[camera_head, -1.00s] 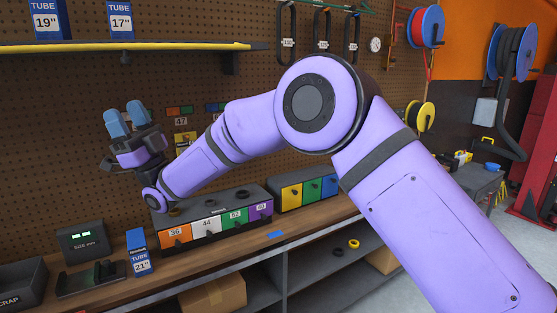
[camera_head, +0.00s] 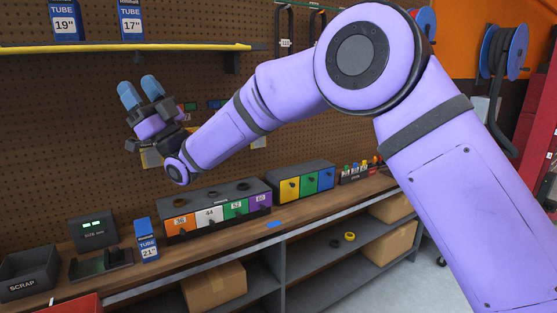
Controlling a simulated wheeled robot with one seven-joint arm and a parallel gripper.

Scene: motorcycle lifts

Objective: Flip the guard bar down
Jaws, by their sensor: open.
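A long yellow bar (camera_head: 130,47) runs along the front edge of the upper shelf at the top left; it seems to be the guard bar. It lies level at the shelf's edge, below the blue tube boxes. My gripper (camera_head: 140,91) has two blue fingertips pointing up, with a gap between them. It is open and empty, below the bar in the picture and apart from it. I cannot tell its depth relative to the bar. How the bar is hinged is not visible.
Tube boxes marked 19" (camera_head: 65,20) and 17" (camera_head: 132,18) stand on the shelf. The workbench (camera_head: 195,253) below holds a scrap bin (camera_head: 28,275), a 21" tube box (camera_head: 147,240) and colored drawers (camera_head: 209,217). A pegboard (camera_head: 60,130) stands behind.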

